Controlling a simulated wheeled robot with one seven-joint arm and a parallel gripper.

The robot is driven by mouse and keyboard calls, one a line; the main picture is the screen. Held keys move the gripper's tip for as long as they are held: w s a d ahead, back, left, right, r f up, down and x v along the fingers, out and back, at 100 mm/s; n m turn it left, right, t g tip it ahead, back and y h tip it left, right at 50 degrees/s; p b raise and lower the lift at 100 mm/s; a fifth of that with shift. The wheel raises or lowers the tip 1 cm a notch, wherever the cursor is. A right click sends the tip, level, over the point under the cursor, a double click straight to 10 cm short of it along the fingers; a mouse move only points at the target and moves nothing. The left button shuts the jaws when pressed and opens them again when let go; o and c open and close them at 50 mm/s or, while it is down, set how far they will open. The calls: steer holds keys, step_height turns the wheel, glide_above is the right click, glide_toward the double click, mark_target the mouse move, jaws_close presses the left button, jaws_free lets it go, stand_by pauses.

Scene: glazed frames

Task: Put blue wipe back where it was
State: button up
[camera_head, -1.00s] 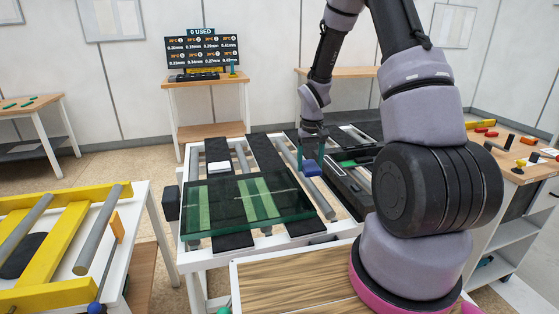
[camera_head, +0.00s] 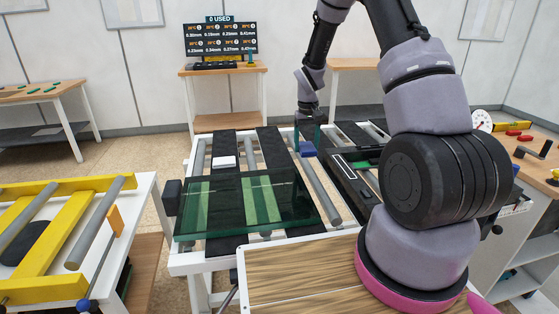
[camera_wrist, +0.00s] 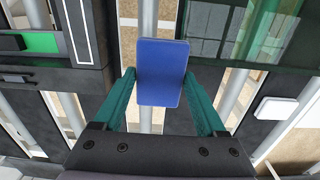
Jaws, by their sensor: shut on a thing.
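The blue wipe (camera_head: 307,150) is a small blue block in my gripper (camera_head: 308,138), over the right part of the white-framed table with black strips and grey rollers. In the wrist view the blue wipe (camera_wrist: 162,60) sits between the two green fingers of my gripper (camera_wrist: 160,80), which are shut on it. A grey roller runs beneath it. How high it is held I cannot tell exactly. The glass pane (camera_head: 228,212) lies on the strips, nearer and to the left of the gripper.
A small white block (camera_head: 223,162) lies on a black strip behind the pane. A dark device with a green patch (camera_head: 362,162) stands right of the gripper. A yellow frame (camera_head: 62,230) is at the left, a wooden board (camera_head: 300,275) in front, and a display (camera_head: 220,38) at the back.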

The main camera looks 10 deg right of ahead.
steer(key=r, duration=0.2)
glide_above(280, 160)
step_height(280, 160, down, 10)
steer(key=shift+w, duration=0.15)
steer(key=shift+f, duration=0.1)
steer(key=o, duration=1.2)
steer(key=shift+o, duration=0.2)
